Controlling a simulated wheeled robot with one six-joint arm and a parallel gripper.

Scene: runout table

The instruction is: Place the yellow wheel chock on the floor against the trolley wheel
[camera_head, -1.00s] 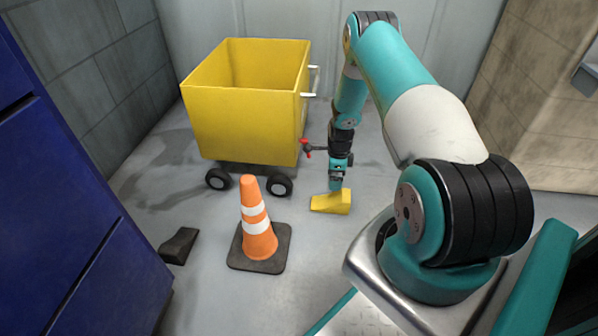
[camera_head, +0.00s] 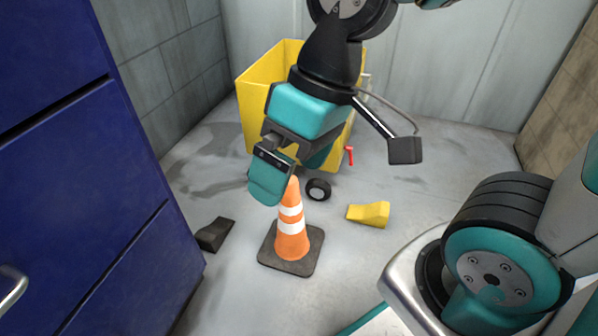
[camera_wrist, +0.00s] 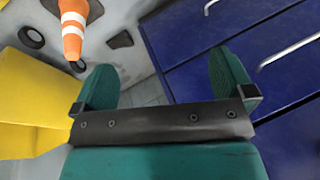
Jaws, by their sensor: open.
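The yellow wheel chock (camera_head: 368,213) lies on the floor, right of the trolley's visible wheel (camera_head: 318,189), with a small gap of bare floor seen between them. The yellow trolley (camera_head: 258,85) stands behind, partly hidden by my arm. My gripper (camera_head: 270,185) is open, raised in front of the trolley, above and left of the chock and apart from it. In the wrist view its two spread fingers (camera_wrist: 165,82) have nothing between them. That view also shows the trolley's yellow side (camera_wrist: 28,100) and two wheels, but not the yellow chock.
An orange and white cone (camera_head: 292,228) stands on a dark base just below my gripper in the picture. A dark wedge (camera_head: 215,234) lies left of it. Blue drawers (camera_head: 95,150) fill the left side. Floor right of the chock is clear.

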